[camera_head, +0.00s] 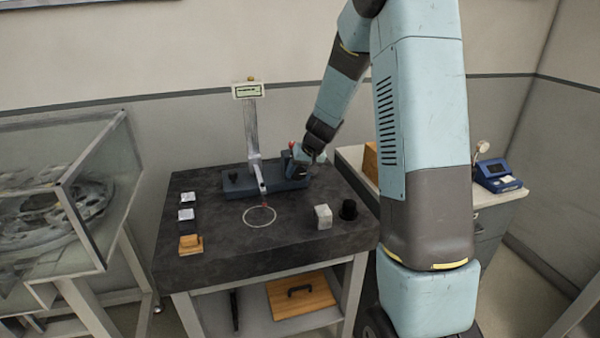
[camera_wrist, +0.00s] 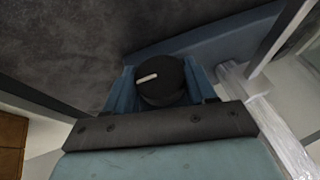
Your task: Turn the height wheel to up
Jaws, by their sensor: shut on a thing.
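The height wheel is a black round knob with a white pointer line (camera_wrist: 168,72), seen in the wrist view. The pointer line runs slightly slantwise across its top. My gripper (camera_wrist: 163,92) is shut on the wheel, with one blue finger on each side of it. In the head view, my gripper (camera_head: 309,158) is at the right end of a blue instrument base (camera_head: 262,184), and the wheel is hidden there. A pale upright column (camera_head: 251,125) rises from the base to a small display (camera_head: 248,90). A slim arm reaches forward to a red tip over the table.
The dark table (camera_head: 220,240) bears a white ring outline (camera_head: 259,217), a pale grey block (camera_head: 323,217), a black cylinder (camera_head: 348,210) and a wooden block (camera_head: 190,244). A glass case (camera_head: 95,160) stands left. A blue device (camera_head: 497,176) sits on the right cabinet.

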